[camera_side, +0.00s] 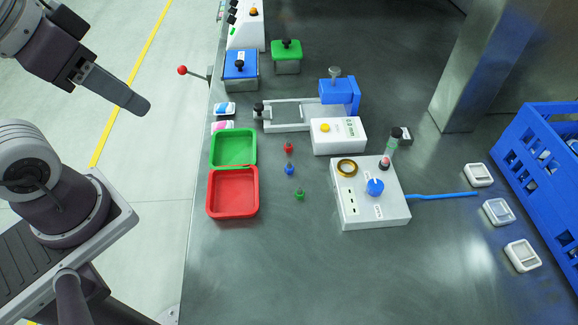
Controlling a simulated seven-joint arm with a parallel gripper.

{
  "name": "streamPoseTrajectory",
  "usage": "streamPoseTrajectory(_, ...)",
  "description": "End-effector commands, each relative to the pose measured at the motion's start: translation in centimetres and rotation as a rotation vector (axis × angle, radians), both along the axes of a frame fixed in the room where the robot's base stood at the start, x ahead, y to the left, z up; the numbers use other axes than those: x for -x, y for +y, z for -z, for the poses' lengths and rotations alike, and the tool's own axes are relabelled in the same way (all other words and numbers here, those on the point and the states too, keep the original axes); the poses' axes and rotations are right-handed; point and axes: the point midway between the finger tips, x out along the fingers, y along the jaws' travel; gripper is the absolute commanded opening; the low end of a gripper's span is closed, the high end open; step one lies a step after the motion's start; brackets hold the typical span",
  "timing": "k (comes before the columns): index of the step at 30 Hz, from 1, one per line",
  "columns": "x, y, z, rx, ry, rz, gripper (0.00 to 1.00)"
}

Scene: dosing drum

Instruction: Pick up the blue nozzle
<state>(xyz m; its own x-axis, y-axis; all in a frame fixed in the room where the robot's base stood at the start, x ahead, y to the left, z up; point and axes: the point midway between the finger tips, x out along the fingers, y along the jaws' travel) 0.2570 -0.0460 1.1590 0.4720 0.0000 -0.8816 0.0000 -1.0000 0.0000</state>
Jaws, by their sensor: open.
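The blue nozzle (289,169) is a small piece standing on the grey bench, right of the trays. A red nozzle (289,148) stands just behind it and a green nozzle (300,194) just in front of it. The three are apart from each other. My gripper (138,105) is at the upper left, raised over the floor beyond the bench's left edge, far from the nozzles. Its fingers are seen edge-on, so the gap between them does not show. Nothing is visible in it.
Left of the nozzles are a green tray (212,150) and a red tray (233,214). To their right is a white box (350,217) with a blue knob; behind is a white device (339,142). A red-balled lever (182,70) sticks out at the left edge. The front bench is clear.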

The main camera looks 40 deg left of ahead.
Motion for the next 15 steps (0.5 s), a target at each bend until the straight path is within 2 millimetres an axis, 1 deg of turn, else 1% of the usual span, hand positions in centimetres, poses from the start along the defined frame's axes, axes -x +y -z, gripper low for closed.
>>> streamPoseTrajectory(8,0.0,0.0,0.0,0.0,0.0,-0.001,0.45)
streamPoseTrajectory(10,-0.5,-0.1,-0.1,0.018,0.012,-0.025,0.45)
streamPoseTrajectory(11,-1.1,-0.2,-0.2,0.038,0.025,-0.054,0.45)
streamPoseTrajectory(13,-3.4,-0.7,-0.2,0.113,0.076,-0.174,0.45)
streamPoseTrajectory(14,-4.8,-1.0,0.0,0.152,0.106,-0.248,0.45)
streamPoseTrajectory(15,-6.9,-1.6,0.5,0.205,0.147,-0.36,0.45)
